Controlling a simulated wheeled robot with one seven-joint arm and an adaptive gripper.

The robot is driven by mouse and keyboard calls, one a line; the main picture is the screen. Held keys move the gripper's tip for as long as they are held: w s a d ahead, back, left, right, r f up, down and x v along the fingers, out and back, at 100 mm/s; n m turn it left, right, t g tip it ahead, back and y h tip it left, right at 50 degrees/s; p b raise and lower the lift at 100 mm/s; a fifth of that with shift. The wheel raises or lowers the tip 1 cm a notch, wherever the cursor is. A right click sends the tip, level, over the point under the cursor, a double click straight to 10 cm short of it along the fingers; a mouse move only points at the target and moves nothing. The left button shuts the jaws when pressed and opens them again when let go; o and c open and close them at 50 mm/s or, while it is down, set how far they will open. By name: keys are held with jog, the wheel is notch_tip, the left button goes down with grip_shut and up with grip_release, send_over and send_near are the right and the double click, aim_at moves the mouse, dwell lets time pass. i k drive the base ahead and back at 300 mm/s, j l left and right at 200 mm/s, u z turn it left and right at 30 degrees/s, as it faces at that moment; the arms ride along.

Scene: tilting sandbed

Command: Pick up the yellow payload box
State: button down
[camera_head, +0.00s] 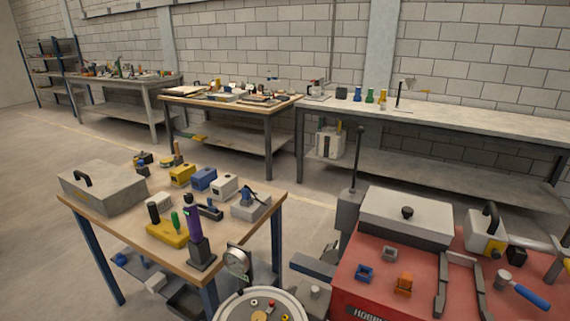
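A small yellow box (182,174) sits on the wooden-topped table (132,223) at the left, towards its back edge. It stands at the left end of a row, with a blue box (203,178) and a white box (224,186) to its right. Small dark and yellow items stand close behind it. A flatter yellow piece (167,235) lies nearer the front of the same table, beside a green-handled tool. I do not see my gripper in this view, and nothing is seen touching the yellow box.
A grey lidded case (103,189) fills the table's left end. An upright purple and black tool (196,232) stands at its front corner. A red bench (375,285) with tools is at the right. A round white tray (285,303) is at bottom centre. Open floor lies behind the table.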

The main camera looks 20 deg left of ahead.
aim_at(179, 176)
jog(key=u, duration=1.45)
jog(key=i+j+u, duration=0.3)
jog(key=i, duration=0.15)
jog(key=i+j+u, duration=0.15)
jog(key=i+u, duration=0.15)
jog(key=i, duration=0.2)
jog(key=i+u, duration=0.3)
jog(key=i, duration=0.15)
jog(key=i+j+z, duration=0.1)
jog(key=i+z, duration=0.2)
jog(key=i, duration=0.25)
jog(key=i+j+z, duration=0.3)
jog(key=i, duration=0.25)
jog(key=i+j+z, duration=0.15)
jog(key=z, duration=0.25)
jog(key=i+j+z, duration=0.55)
jog(key=z, duration=0.25)
